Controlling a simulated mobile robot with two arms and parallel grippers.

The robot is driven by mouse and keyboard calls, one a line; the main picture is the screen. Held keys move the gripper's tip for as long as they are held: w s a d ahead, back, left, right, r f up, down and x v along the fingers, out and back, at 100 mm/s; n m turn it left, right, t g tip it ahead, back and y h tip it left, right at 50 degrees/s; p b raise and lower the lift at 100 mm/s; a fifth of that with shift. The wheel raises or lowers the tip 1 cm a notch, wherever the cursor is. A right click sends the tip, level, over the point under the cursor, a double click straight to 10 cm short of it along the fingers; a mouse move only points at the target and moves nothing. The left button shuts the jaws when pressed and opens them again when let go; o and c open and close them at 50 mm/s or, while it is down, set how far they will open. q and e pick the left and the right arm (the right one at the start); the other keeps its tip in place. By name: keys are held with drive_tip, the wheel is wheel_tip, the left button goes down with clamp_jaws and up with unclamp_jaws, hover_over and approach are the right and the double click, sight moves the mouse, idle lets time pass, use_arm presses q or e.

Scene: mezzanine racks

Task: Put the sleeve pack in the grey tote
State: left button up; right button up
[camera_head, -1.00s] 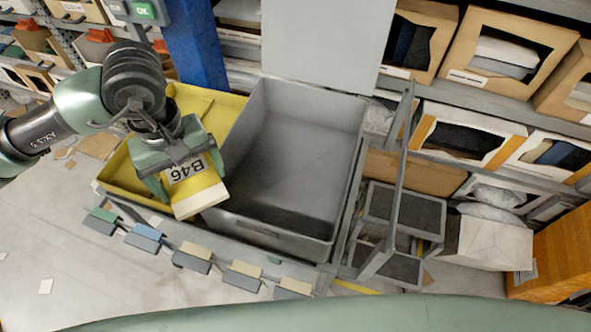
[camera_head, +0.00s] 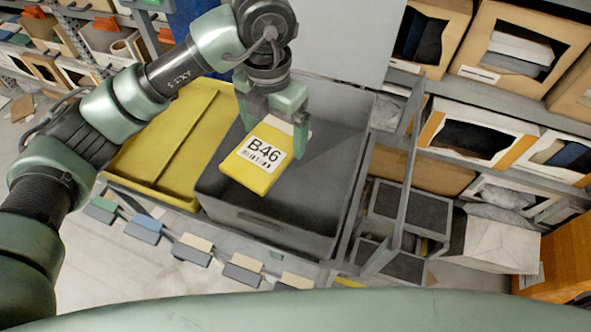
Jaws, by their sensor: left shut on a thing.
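The sleeve pack (camera_head: 246,175) is a flat yellow pack with a white label reading B46 and a barcode. My left gripper (camera_head: 279,122) is shut on its upper end and holds it tilted, label facing me. The pack is over the left part of the grey tote (camera_head: 262,229), above its floor. The tote is open, and the part of it that shows holds nothing else. The gripper and pack hide some of its left side and back. My right gripper is not in view.
A yellow tote (camera_head: 165,140), empty where it shows, stands directly left of the grey tote. A grey step frame (camera_head: 405,210) stands at the right. Racks with cardboard bins (camera_head: 470,137) line the back. Coloured tags (camera_head: 192,249) run along the front edge.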

use_arm(q)
drive_tip(key=shift+d+n, duration=0.7)
drive_tip(key=shift+n, duration=0.3)
drive_tip(key=shift+d+n, duration=0.15)
drive_tip(key=shift+n, duration=0.15)
hover_over(286, 192)
wheel_tip(286, 192, down, 14)
drive_tip(key=shift+f, duration=0.25)
wheel_tip(286, 192, down, 5)
drive_tip(key=shift+f, duration=0.15)
drive_tip(key=shift+d, duration=0.1)
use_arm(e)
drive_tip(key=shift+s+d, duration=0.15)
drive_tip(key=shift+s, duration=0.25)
use_arm(q)
drive_tip(key=shift+f, duration=0.2)
drive_tip(key=o, duration=1.3)
